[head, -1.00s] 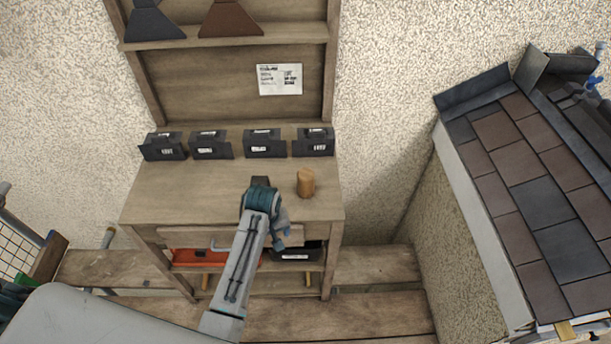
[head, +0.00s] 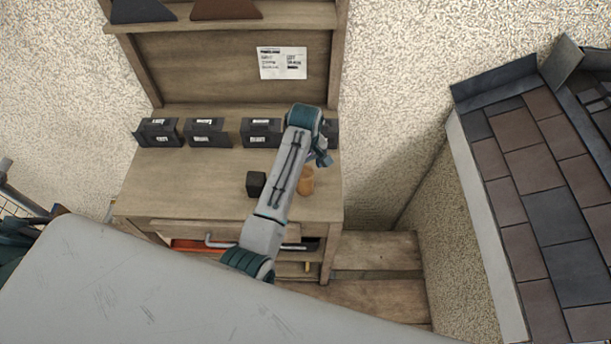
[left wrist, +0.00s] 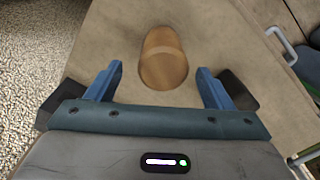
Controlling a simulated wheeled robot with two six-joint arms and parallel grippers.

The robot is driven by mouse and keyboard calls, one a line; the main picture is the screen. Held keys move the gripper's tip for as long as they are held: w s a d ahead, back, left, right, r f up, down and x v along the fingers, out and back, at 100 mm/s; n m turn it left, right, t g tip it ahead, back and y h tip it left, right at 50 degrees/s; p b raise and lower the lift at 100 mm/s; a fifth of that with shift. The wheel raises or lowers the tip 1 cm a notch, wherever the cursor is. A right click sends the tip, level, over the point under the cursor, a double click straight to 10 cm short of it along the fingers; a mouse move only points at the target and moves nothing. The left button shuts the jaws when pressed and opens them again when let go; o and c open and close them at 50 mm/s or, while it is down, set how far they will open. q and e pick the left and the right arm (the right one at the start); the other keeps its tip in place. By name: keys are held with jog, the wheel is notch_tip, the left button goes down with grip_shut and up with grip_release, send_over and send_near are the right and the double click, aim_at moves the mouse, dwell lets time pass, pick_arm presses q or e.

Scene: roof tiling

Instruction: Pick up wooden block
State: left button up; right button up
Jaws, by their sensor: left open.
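The wooden block (head: 306,181), a short light-brown cylinder, stands on the workbench top (head: 190,190) near its right edge. My left gripper (head: 322,160) is above the bench by the block, with my arm link covering part of the view. In the left wrist view the block (left wrist: 163,60) shows ahead of and between the two blue fingers of my left gripper (left wrist: 160,73). The fingers are apart and empty, with gaps visible on both sides of the block. My right gripper is not in view.
A small black block (head: 256,184) stands left of my arm. Several dark labelled boxes (head: 205,133) line the back of the bench, and a paper sheet (head: 282,63) is on the backboard. A tiled roof section (head: 550,200) is at the right. The bench's left part is clear.

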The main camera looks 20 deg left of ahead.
pick_arm(q)
jog(key=shift+s+f, duration=0.15)
jog(key=shift+f, duration=0.55)
jog(key=shift+f+p, duration=0.3)
jog(key=shift+p, duration=0.1)
notch_tip(320, 180, down, 4)
jog(key=shift+r+p, duration=0.2)
jog(key=shift+p, duration=0.75)
jog(key=shift+f, duration=0.35)
jog(key=shift+s+f, duration=0.1)
jog(key=shift+f, duration=0.2)
jog(key=shift+c, duration=0.6)
jog(key=c, duration=0.8)
jog(key=shift+c, duration=1.2)
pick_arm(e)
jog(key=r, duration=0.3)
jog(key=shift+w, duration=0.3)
